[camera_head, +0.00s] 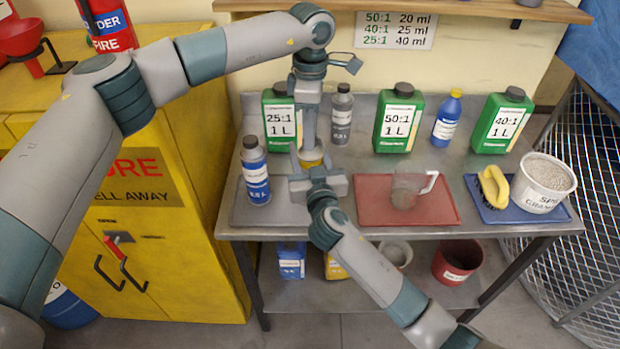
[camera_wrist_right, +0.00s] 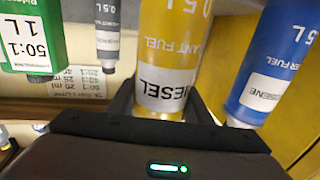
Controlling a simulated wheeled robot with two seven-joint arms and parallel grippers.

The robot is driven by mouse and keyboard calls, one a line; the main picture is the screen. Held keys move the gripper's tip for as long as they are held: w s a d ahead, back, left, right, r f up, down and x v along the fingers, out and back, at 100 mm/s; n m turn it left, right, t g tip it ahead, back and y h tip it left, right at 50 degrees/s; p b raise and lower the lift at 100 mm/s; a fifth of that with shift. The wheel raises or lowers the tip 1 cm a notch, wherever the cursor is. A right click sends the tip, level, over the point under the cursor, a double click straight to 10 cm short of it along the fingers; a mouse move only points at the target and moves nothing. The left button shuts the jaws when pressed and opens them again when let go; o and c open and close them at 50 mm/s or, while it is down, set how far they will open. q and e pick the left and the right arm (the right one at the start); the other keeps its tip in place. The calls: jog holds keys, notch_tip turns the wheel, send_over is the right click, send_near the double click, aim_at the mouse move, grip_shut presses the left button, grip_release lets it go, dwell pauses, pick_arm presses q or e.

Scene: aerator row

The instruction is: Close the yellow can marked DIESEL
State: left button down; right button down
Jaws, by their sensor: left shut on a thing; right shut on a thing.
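The yellow can (camera_head: 312,157) marked DIESEL stands upright at the grey tray on the bench, mostly hidden by my grippers. In the right wrist view the yellow can (camera_wrist_right: 170,50) appears upside down, with its label partly cut off. My right gripper (camera_head: 312,170) is shut around the can's body, one finger on each side. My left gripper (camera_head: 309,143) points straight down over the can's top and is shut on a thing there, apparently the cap. The cap and the can's mouth are hidden, so I cannot tell how the cap sits.
A blue-labelled can (camera_head: 256,170) stands close left on the grey tray (camera_head: 238,208). Green jugs, a grey bottle (camera_head: 342,112) and a blue bottle (camera_head: 447,118) stand behind. A red tray (camera_head: 440,213) with a clear jug (camera_head: 405,190) is at right.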

pick_arm(q)
jog(key=m, duration=0.6)
jog(key=c, duration=1.3)
grip_release()
jog(key=shift+c, duration=0.2)
notch_tip(320, 180, up, 12)
pick_arm(e)
jog(key=c, duration=0.8)
grip_release()
jog(key=shift+c, duration=0.2)
pick_arm(q)
jog(key=shift+f, duration=0.1)
pick_arm(e)
jog(key=shift+s, duration=0.15)
